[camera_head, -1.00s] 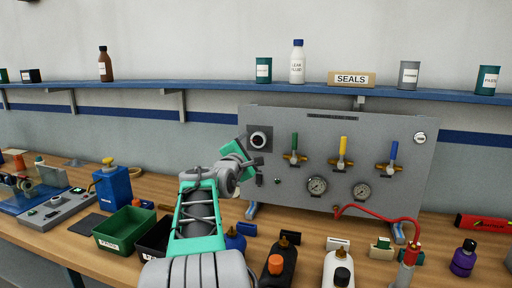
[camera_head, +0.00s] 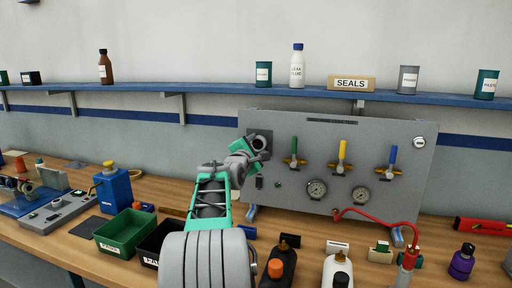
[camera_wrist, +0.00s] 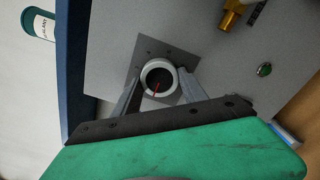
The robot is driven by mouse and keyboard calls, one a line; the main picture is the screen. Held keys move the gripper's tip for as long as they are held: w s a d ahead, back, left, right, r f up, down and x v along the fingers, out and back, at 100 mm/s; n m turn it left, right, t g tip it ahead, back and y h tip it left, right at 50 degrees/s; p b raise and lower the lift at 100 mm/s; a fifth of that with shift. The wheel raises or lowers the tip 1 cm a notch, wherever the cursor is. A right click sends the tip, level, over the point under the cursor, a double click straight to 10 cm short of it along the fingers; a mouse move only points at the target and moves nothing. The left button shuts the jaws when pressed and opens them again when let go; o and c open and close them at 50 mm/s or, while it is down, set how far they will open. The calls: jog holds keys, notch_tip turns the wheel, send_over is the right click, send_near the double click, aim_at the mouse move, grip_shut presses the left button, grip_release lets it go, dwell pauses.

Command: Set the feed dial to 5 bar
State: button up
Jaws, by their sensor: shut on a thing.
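The feed dial (camera_wrist: 158,78) is a round dark knob with a red pointer line and a pale ring, on a dark square plate at the upper left of the grey panel. In the wrist view the red line runs from the middle toward the lower left; no scale figures can be read. My gripper (camera_wrist: 160,84) has one finger on each side of the dial and is shut on it. In the head view my gripper (camera_head: 262,146) is in front of the dial and partly covers it.
The panel (camera_head: 320,140) carries green, yellow and blue valve handles, and two gauges (camera_head: 317,188) below. A red hose (camera_head: 375,213) hangs at the lower right. Bottles and bins (camera_head: 122,228) crowd the bench in front. A shelf (camera_head: 220,88) runs above.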

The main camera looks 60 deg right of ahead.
jog(key=c, duration=0.8)
jog(key=shift+o, duration=0.2)
